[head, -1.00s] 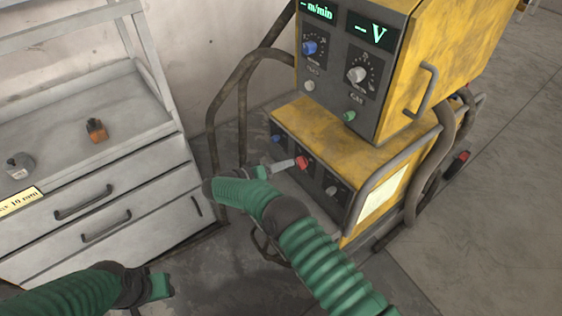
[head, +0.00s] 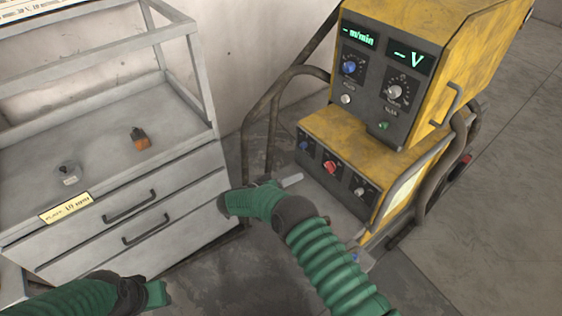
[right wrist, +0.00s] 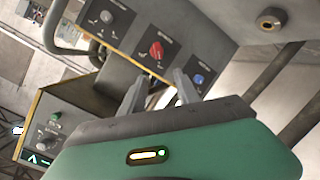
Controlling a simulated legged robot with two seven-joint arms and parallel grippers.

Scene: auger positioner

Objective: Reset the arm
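My right arm reaches in from the bottom of the head view, and its gripper (head: 290,181) is in front of the yellow machine (head: 350,131), below and left of its red knob (head: 330,167). The right wrist view shows its two grey fingers (right wrist: 160,92) apart with nothing between them. The red knob shows beyond them in that view (right wrist: 156,50), clear of the fingers. My left gripper (head: 157,293) is low at the left of the head view, in front of the drawer cabinet; its fingers cannot be made out.
A grey drawer cabinet (head: 150,185) stands at the left. On its top are an orange-brown block (head: 140,138) and a small grey round item (head: 67,173). A dark tube frame (head: 247,140) stands beside the machine. The floor at the right (head: 500,220) is clear.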

